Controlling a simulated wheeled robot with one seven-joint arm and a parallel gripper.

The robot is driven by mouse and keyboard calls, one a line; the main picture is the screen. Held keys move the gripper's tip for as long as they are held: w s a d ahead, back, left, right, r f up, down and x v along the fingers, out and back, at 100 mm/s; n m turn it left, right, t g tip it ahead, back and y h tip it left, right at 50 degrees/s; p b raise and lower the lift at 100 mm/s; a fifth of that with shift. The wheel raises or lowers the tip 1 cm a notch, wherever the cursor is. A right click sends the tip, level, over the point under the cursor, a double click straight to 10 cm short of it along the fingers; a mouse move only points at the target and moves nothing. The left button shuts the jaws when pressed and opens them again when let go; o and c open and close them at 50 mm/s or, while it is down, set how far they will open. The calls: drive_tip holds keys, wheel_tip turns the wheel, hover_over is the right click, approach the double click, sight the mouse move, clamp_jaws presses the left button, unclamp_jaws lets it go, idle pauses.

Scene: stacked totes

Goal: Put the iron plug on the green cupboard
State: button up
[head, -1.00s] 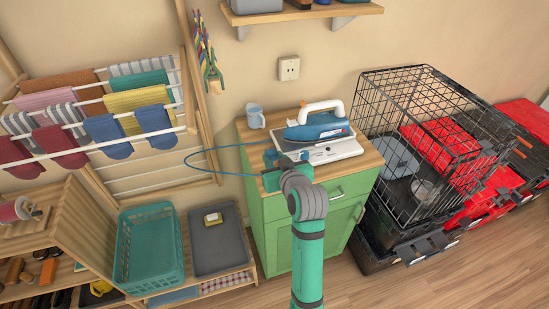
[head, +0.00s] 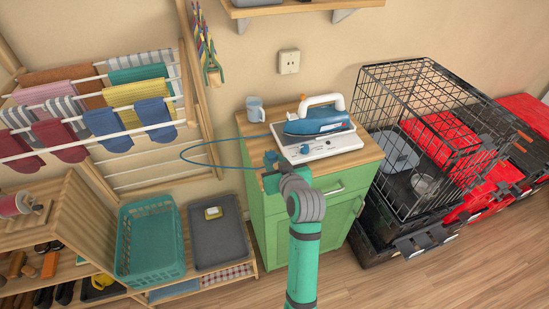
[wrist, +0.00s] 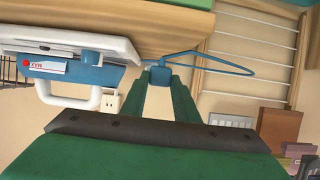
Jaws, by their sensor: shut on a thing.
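The blue iron plug (wrist: 159,76) is between the fingertips of my gripper (wrist: 165,82) in the wrist view, which shows the scene upside down. My gripper (head: 271,170) is shut on it in the head view, at the front left of the green cupboard (head: 285,235). The plug is small there and partly hidden by my gripper. A blue cord (head: 190,150) loops out left of the cupboard. The blue iron (head: 318,121) stands on its white base (head: 325,145) on the wooden top. I cannot tell whether the plug touches the top.
A wall socket (head: 289,62) is above. A wire crate (head: 425,140) stands close on the right. A drying rack (head: 150,130) and teal basket (head: 150,240) are on the left.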

drive_tip(key=shift+f, duration=1)
drive_tip(key=o, duration=1.2)
drive_tip(key=shift+o, duration=0.2)
drive_tip(key=v, duration=1)
drive_tip(key=shift+s, duration=0.35)
drive_tip(key=shift+d+r, duration=0.1)
